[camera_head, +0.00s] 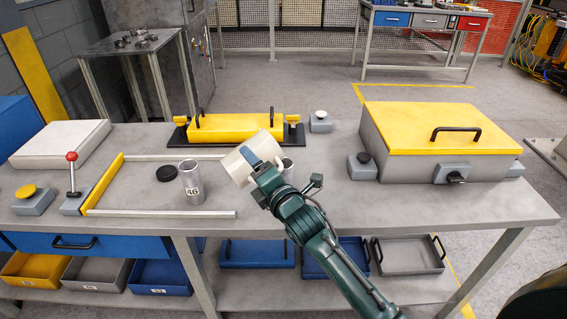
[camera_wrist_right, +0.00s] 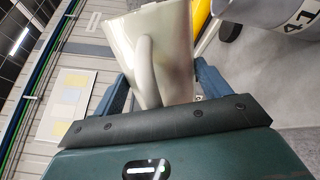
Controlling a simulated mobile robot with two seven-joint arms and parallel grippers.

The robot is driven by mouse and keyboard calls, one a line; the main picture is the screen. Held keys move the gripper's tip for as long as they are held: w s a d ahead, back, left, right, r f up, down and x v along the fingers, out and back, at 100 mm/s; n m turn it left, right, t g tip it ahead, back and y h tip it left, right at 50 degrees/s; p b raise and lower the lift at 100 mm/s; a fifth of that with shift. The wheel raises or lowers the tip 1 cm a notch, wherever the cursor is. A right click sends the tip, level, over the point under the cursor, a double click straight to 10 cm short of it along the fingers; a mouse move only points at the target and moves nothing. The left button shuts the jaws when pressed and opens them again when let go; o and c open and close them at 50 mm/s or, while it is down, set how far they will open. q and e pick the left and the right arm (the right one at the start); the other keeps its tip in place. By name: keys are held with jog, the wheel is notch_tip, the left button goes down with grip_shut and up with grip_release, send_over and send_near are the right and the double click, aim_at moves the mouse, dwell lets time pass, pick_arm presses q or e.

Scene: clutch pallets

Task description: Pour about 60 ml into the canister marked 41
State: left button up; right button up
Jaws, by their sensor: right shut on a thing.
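My right gripper (camera_head: 262,168) is shut on a cream jug (camera_head: 238,165), held above the table and tipped over to the side. The wrist view shows the jug (camera_wrist_right: 172,35) and its handle between the fingers (camera_wrist_right: 165,90). A grey metal canister (camera_head: 288,167) stands just right of the jug, partly hidden by my gripper. In the wrist view a canister (camera_wrist_right: 280,12) with the mark 41 shows at the upper right, cut off by the frame. Another canister (camera_head: 190,185), marked 46, stands upright to the left. No liquid is visible.
A black round lid (camera_head: 167,173) lies beside canister 46 inside a low frame with a yellow bar (camera_head: 103,184). A yellow-topped fixture (camera_head: 235,126) lies behind. A grey box with a yellow lid (camera_head: 420,128) stands right. The front right of the table (camera_head: 420,205) is clear.

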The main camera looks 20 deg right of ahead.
jog(key=shift+d+r+m, duration=0.1)
jog(key=shift+r+m, duration=0.1)
jog(key=shift+m, duration=0.1)
dwell(1.4)
notch_tip(320, 180, down, 2)
jog(key=n+b, duration=0.1)
jog(key=n, duration=0.2)
jog(key=shift+f, duration=0.2)
jog(key=shift+f+n, duration=0.6)
jog(key=shift+n, duration=0.5)
